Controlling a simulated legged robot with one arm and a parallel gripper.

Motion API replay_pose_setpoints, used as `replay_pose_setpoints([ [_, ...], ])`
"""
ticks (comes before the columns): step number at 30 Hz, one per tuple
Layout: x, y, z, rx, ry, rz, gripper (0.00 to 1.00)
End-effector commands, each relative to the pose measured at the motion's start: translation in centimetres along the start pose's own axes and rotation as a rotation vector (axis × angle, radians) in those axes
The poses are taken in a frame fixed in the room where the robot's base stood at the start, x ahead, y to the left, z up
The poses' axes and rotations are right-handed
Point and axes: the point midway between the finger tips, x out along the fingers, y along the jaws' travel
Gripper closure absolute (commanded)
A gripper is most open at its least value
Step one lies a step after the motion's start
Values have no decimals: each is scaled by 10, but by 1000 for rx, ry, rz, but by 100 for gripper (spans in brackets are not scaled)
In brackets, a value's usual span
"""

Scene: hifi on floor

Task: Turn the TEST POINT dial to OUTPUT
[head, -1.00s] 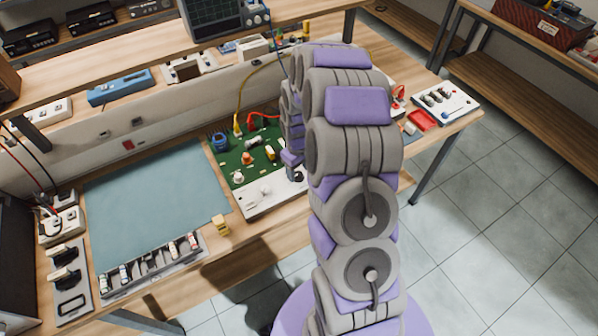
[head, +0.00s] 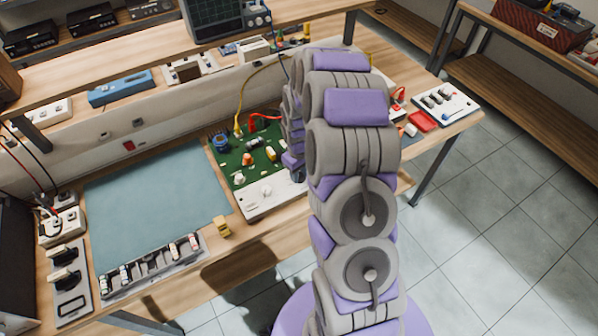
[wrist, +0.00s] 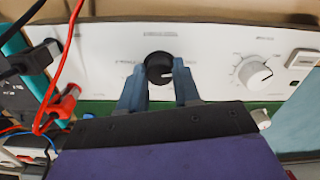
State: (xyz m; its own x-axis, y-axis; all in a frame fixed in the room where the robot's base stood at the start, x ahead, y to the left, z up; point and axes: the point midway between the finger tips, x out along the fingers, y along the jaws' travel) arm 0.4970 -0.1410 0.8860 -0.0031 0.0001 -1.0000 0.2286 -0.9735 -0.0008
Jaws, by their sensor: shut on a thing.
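The TEST POINT dial is most likely the black round knob (wrist: 158,68) on a white panel (wrist: 110,50) in the wrist view; the printed labels are too small to read. My gripper (wrist: 160,82) has its two blue-grey fingers on either side of this knob and is shut on it. The knob's pointer direction is hard to make out. In the head view my arm hides the gripper and the knob. The white panel (head: 262,198) shows there at the front of a green circuit board (head: 235,165).
A white knob (wrist: 254,74) with a printed scale sits right of the black knob in the wrist view. A red clip and cable (wrist: 62,105) and a black lead (wrist: 32,60) lie at the left. A blue-green mat (head: 155,205) covers the bench left of the board.

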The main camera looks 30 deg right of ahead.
Motion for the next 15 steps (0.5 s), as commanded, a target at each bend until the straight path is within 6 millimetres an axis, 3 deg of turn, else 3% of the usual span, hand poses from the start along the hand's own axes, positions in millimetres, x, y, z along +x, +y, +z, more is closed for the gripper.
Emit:
replay_pose_setpoints([
  [15, -3, 1, -2, 124, 5, 3, 98],
])
